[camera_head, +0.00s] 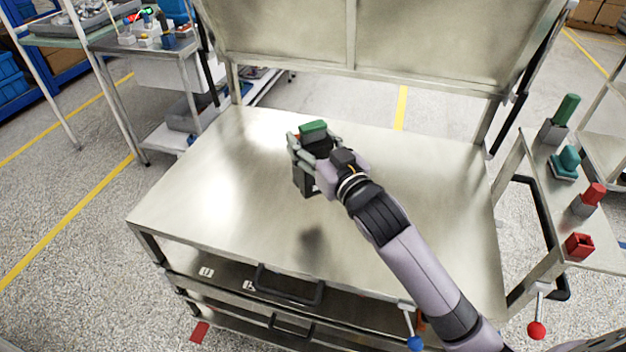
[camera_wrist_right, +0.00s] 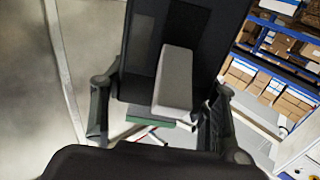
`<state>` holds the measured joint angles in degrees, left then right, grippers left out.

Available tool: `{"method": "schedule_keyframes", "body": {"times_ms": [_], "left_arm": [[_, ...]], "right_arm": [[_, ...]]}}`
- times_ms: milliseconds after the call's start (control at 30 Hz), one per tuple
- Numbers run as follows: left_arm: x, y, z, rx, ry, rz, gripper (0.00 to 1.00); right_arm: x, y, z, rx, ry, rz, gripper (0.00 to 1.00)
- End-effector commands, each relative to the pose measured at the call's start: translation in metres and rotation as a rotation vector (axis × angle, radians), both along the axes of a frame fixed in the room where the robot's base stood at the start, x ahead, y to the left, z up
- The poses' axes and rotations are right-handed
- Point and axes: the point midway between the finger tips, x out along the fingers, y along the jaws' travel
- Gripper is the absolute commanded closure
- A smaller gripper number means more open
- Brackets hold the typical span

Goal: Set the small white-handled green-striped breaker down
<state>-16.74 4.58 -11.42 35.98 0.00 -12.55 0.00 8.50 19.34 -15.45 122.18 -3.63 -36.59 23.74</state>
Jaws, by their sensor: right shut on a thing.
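My right gripper (camera_head: 308,158) is shut on the breaker (camera_head: 314,127) over the far middle part of the metal workbench (camera_head: 410,190). In the head view the breaker shows a green part on top; the gripper covers much of the rest. In the right wrist view the breaker (camera_wrist_right: 174,82) is a dark block with a pale grey-white handle and a green strip at its near edge. The fingers (camera_wrist_right: 158,115) sit on either side of it. It appears to be above the bench top; the exact gap cannot be told. My left gripper is not in view.
The bench top is bare around the gripper. A metal back panel (camera_head: 400,40) rises behind it. A side shelf at right holds a green-topped piece (camera_head: 566,109), a teal piece (camera_head: 566,160) and red pieces (camera_head: 580,246). A smaller table (camera_head: 150,45) with small parts stands at far left.

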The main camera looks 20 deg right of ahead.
Motion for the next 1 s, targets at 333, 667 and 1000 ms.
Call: {"method": "schedule_keyframes", "body": {"times_ms": [333,667,1000], "left_arm": [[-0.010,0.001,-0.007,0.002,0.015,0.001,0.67],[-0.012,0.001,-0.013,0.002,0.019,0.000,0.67],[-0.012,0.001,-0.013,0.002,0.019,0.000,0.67]], "right_arm": [[0.000,0.000,-0.051,0.001,-0.006,0.000,1.00],[0.000,0.000,-0.092,0.000,-0.005,0.000,1.00],[0.000,0.000,-0.095,0.000,-0.007,0.001,1.00]]}}
